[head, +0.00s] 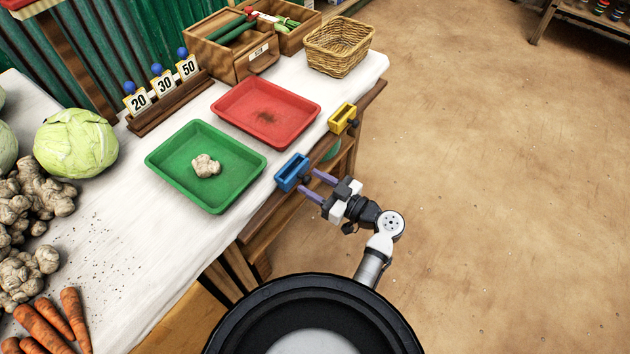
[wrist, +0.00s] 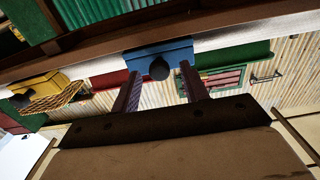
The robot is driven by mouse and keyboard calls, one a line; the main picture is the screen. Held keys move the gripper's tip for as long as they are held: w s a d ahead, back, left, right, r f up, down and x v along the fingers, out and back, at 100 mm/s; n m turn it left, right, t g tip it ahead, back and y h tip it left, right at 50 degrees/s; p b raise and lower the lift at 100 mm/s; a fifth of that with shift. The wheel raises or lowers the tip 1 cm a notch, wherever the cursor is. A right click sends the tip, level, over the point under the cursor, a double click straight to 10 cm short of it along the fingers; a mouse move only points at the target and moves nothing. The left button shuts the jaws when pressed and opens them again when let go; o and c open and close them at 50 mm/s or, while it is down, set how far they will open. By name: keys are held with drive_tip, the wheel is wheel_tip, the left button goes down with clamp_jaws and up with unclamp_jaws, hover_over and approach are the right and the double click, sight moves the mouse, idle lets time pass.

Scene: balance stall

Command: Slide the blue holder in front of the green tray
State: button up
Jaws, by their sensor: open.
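The blue holder (head: 292,172) is a small open box at the table's front edge, near the right corner of the green tray (head: 160,163). A dark round knob sticks out of its front. My gripper (head: 312,186) is open just in front of the holder, its two purple fingers pointing at it. In the wrist view the blue holder (wrist: 165,53) lies ahead of the fingertips (wrist: 158,72), with its knob between them. I cannot tell whether a finger touches it. A knobbly pale root (head: 206,166) lies in the green tray.
A yellow holder (head: 342,118) sits farther along the same edge, by the red tray (head: 236,92). Number cards (head: 163,82) with blue knobs stand in a wooden rack behind the trays. A wicker basket (head: 338,48) is at the far end. The floor (head: 480,180) to the right is clear.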

drive_tip(key=shift+c, duration=0.4)
clamp_jaws()
drive_tip(key=shift+a+f, duration=0.1)
